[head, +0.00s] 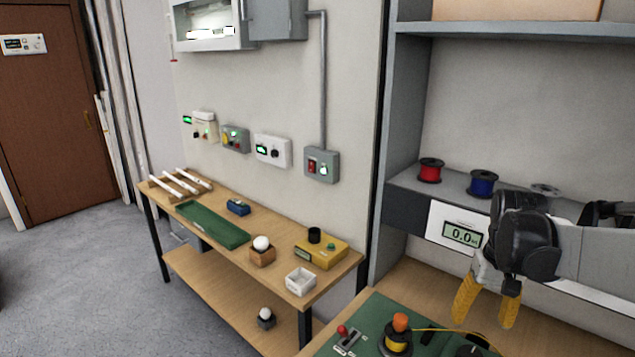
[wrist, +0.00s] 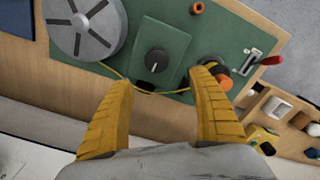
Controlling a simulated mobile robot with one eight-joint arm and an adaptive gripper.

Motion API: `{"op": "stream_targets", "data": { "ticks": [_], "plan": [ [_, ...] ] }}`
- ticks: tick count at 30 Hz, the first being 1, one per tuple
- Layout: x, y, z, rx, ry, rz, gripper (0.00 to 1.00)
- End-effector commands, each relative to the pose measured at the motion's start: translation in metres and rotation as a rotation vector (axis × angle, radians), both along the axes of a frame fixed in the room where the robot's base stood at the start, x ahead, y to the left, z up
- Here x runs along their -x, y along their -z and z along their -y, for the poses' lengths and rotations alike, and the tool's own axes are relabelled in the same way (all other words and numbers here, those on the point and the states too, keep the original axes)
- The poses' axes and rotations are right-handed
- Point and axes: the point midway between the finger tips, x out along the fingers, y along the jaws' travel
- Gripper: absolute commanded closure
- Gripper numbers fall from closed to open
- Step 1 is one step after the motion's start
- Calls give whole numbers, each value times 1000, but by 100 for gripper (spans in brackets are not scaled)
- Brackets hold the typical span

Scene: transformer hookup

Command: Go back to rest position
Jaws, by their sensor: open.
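My gripper (head: 486,301) is at the right of the head view, raised above the bench with the green board (head: 375,315). Its two yellow fingers point down and stand apart with nothing between them. In the wrist view the open fingers (wrist: 166,100) hang over the near edge of the green board (wrist: 217,40). A yellow wire (wrist: 120,76) runs across the board beyond the fingertips, and I cannot tell how far below them it lies. An orange-topped spool (head: 398,338) stands on the board; the right finger partly hides it in the wrist view.
A red-handled lever (head: 343,332) sits beside the spool. Behind the gripper are a shelf with a red spool (head: 430,170), a blue spool (head: 482,183) and a display (head: 462,235). A wooden side table (head: 215,263) with small items stands left. The floor (head: 80,270) is open further left.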

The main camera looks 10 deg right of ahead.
Motion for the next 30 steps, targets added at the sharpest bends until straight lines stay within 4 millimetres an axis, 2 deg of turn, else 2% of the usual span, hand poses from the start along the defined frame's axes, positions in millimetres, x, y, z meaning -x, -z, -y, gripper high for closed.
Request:
{"op": "stream_targets", "data": {
  "ticks": [5, 9, 15, 21, 30],
  "plan": [
    [11, -20, -54, 45, -64, 112, 31],
    [29, -33, -106, 79, -131, 247, 31],
    [59, -36, -166, 93, -213, 440, 31],
    [77, -31, -198, 84, -262, 564, 31],
    [81, -30, -205, 79, -272, 597, 31]
  ]
}}
